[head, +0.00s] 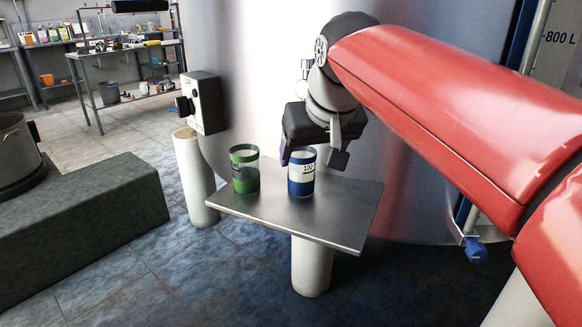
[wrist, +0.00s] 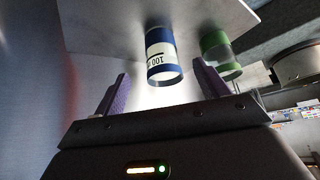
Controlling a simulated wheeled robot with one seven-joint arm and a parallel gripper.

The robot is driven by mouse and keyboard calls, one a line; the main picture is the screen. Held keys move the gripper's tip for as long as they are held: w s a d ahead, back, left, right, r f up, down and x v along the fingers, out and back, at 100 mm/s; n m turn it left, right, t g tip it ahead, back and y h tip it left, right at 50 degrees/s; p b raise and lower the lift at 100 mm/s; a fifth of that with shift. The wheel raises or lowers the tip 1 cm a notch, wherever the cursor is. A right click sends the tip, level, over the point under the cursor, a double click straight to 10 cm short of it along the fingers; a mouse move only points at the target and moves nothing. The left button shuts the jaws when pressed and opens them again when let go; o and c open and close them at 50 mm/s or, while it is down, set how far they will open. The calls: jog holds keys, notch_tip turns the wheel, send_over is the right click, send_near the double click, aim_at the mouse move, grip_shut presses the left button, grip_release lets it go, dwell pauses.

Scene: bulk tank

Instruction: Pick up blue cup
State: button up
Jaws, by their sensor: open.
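My gripper (head: 315,160) is open and empty, above and just behind the cup in the head view. In the wrist view my gripper (wrist: 160,88) shows purple finger pads apart, with the cup beyond the tips or just at them; I cannot tell which.
A green cup (head: 245,170) stands close to the left of the blue one; it also shows in the wrist view (wrist: 221,55). The large steel tank (head: 250,60) is right behind the shelf. A grey control box (head: 203,102) is at left. The shelf's right side is clear.

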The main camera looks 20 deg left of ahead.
aim_at(301, 166)
jog(key=x, duration=0.8)
jog(key=shift+w+a+r, duration=0.3)
jog(key=shift+w+a, duration=0.05)
jog(key=shift+w, duration=0.05)
jog(key=shift+c, duration=0.4)
jog(key=c, duration=1.1)
jog(key=shift+c, duration=0.3)
jog(key=shift+r, duration=0.25)
